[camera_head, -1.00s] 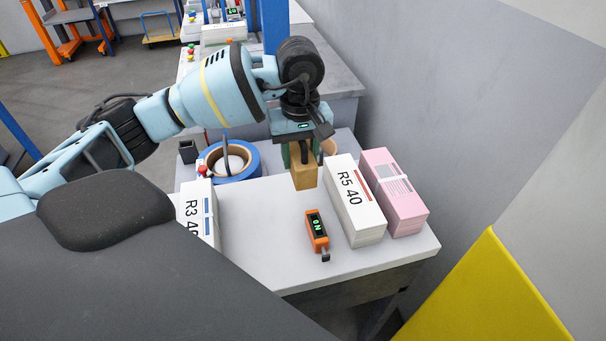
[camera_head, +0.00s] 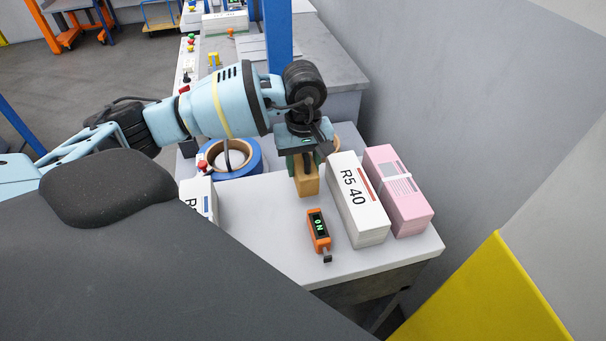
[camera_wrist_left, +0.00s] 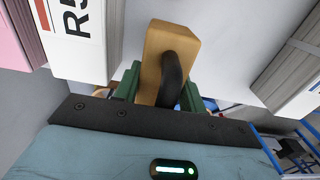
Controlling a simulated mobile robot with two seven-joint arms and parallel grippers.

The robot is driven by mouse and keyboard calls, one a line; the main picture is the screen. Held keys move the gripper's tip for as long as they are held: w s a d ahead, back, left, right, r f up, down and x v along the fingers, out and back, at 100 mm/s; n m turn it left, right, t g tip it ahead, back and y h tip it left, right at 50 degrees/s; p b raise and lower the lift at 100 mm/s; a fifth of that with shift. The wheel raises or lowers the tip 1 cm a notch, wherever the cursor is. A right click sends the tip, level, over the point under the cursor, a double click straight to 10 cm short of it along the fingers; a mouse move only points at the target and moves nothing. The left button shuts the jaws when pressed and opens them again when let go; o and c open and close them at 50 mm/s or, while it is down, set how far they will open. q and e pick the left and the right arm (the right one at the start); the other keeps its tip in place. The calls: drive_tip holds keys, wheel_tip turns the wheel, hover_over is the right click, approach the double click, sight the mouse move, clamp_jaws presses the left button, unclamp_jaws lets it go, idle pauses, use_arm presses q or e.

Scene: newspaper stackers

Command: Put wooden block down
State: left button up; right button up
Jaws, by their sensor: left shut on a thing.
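The wooden block (camera_head: 307,183) is a tan upright piece over the light table, left of the white R5 40 stack. My left gripper (camera_head: 305,165) is shut on it from above. In the left wrist view the block (camera_wrist_left: 178,42) fills the middle between green fingers (camera_wrist_left: 158,84), with a dark curved handle in front. Whether the block's lower end touches the table I cannot tell. My right gripper is not in view.
The white R5 40 stack (camera_head: 358,205) and a pink stack (camera_head: 398,195) stand right of the block. An orange device (camera_head: 319,232) lies in front of it. Blue tape (camera_head: 246,165) and a white R3 stack (camera_head: 200,197) are left. A yellow panel (camera_head: 485,300) is front right.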

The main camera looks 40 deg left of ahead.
use_arm(q)
drive_tip(key=shift+f, duration=0.15)
wheel_tip(320, 180, down, 3)
drive_tip(key=shift+f, duration=0.2)
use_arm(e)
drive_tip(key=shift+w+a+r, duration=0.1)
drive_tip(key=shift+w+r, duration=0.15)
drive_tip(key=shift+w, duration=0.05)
use_arm(q)
drive_tip(key=shift+f, duration=0.2)
drive_tip(key=o, duration=1.1)
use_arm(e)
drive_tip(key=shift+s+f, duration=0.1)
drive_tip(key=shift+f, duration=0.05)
use_arm(q)
drive_tip(key=shift+r, duration=0.15)
